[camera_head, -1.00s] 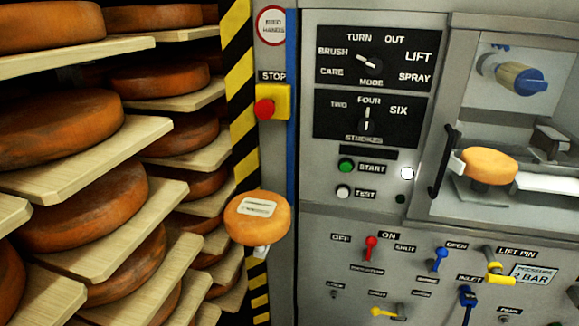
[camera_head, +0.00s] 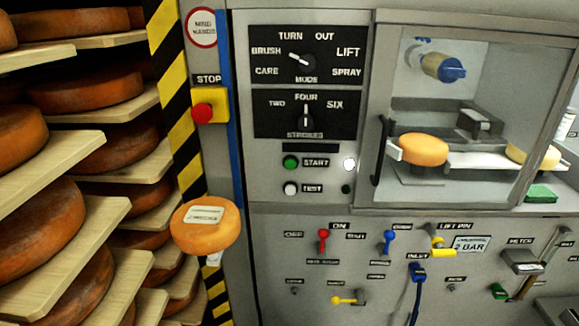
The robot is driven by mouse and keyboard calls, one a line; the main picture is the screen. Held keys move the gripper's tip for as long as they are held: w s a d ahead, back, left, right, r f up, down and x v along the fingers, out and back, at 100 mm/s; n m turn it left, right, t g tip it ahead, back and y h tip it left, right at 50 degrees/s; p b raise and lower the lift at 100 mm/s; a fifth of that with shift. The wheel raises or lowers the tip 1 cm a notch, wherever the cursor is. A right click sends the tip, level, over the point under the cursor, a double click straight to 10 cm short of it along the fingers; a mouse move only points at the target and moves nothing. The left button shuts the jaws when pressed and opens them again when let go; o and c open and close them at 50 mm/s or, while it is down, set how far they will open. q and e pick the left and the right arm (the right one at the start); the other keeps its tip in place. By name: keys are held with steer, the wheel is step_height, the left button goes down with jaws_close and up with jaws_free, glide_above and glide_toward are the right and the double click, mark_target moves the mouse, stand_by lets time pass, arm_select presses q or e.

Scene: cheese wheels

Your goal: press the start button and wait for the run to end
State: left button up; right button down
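The green START button (camera_head: 290,162) is on the grey control panel (camera_head: 352,190), left of its START label. A white TEST button (camera_head: 290,188) is just below it. A round white lamp (camera_head: 349,164) glows to the right of START. The mode knob (camera_head: 299,60) and the strokes knob (camera_head: 305,117) are above; the strokes pointer stands upright toward FOUR. A red stop button (camera_head: 202,112) on a yellow box is to the left. In the machine window, a small orange cheese (camera_head: 423,149) sits on a white support below a blue-tipped nozzle (camera_head: 443,68). Neither gripper shows.
Wooden shelves (camera_head: 45,217) with large cheese wheels fill the left side. A labelled cheese (camera_head: 205,226) juts out beside the striped post (camera_head: 172,75). Red (camera_head: 323,241), blue (camera_head: 388,241) and yellow (camera_head: 347,300) levers line the lower panel. Another cheese (camera_head: 531,154) is at the right.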

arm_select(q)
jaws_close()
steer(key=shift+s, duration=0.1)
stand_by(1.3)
